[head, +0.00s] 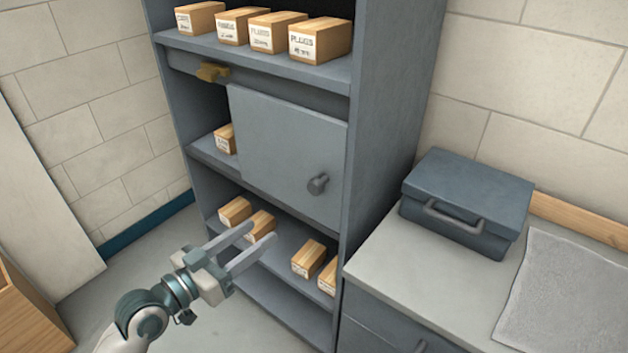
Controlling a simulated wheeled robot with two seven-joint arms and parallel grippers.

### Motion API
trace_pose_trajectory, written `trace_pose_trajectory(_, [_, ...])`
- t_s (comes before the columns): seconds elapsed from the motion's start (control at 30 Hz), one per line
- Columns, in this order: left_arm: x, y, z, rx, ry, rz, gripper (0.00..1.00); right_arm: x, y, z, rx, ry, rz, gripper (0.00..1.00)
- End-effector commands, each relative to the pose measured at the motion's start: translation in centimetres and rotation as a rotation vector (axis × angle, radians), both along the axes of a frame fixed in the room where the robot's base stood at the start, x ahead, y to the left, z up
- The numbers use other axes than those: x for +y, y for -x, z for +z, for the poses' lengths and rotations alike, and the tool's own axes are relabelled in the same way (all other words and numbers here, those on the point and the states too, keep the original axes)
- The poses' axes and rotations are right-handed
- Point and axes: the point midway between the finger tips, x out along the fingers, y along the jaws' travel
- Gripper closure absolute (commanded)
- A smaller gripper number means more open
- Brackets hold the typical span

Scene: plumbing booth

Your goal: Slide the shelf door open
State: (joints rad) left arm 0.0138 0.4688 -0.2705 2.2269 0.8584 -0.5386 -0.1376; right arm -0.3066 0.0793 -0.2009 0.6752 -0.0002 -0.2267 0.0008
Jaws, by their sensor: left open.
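The shelf door (282,150) is a flat grey panel with a round dark knob (318,184) near its lower right. It covers the right and middle part of the middle bay of the grey shelf unit (378,130). The left part of that bay is uncovered, and a box shows there. My left gripper (259,233) is open, with its two fingers pointing up and right. It is in front of the lower bay, below and left of the knob, and appears empty. It is apart from the door. My right gripper is not in view.
Labelled boxes (320,40) stand on the top shelf, with more on the lower shelf (309,258). A yellow-brown piece (212,72) sits on the rail above the door. A blue-grey toolbox (467,203) stands on the counter (400,245) at right.

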Motion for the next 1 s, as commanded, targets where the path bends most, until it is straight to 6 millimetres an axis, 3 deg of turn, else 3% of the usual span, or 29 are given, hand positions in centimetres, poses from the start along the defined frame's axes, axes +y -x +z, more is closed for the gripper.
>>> trace_pose_trajectory(0.03, [-0.3,0.4,1.5,-0.017,0.007,-0.019,0.53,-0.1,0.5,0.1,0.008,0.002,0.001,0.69])
trace_pose_trajectory(0.13, [-0.6,0.8,2.6,-0.032,0.017,-0.036,0.53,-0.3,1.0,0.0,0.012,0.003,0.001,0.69])
trace_pose_trajectory(0.57, [-0.7,0.6,2.7,-0.033,0.017,-0.035,0.53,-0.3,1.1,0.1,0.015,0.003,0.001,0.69])
trace_pose_trajectory(0.77, [-1.6,-0.4,2.8,-0.034,0.019,-0.034,0.53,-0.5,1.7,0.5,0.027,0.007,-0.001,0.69])
trace_pose_trajectory(1.0, [-4.0,-3.0,3.0,-0.032,0.021,-0.033,0.53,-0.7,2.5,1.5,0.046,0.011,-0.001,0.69])
